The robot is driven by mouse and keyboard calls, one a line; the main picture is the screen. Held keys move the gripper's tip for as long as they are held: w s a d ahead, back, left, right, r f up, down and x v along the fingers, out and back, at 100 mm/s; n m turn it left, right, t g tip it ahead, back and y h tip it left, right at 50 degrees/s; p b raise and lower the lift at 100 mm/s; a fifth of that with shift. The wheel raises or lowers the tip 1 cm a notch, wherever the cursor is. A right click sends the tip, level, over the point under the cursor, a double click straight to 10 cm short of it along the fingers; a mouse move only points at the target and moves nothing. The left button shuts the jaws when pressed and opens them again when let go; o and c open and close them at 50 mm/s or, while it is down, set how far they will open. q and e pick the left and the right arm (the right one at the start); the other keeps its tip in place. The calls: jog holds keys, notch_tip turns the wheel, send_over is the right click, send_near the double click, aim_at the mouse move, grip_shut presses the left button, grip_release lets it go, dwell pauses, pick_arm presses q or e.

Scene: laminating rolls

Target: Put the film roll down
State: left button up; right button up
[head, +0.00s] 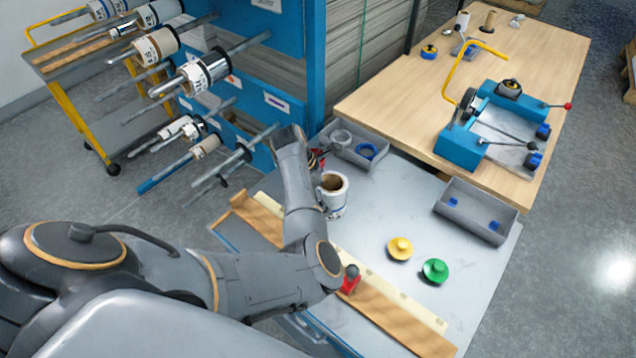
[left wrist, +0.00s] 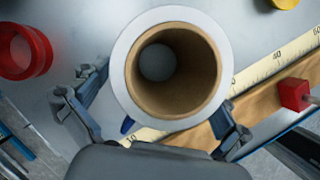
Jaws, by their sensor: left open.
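The film roll (head: 333,196) is a short white roll with a brown core, standing upright on the grey table top near its ruler edge. In the left wrist view I look down into the roll's core (left wrist: 190,106), with grey surface showing through the hole. My left gripper (left wrist: 160,100) is open, with one finger on either side of the roll. There seems to be a gap at the left finger; contact at the right finger is hard to tell. In the head view my forearm partly hides the fingers. My right gripper is out of view.
The grey table (head: 390,210) has a ruler strip with a red slider (head: 350,279). Yellow (head: 400,248) and green (head: 435,270) flanged plugs lie right of the roll. Grey bins (head: 478,208) stand farther right and behind. A rack of rolls (head: 205,72) stands at left.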

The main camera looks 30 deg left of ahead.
pick_arm(q)
jog(key=v, duration=1.1)
jog(key=shift+b, duration=0.4)
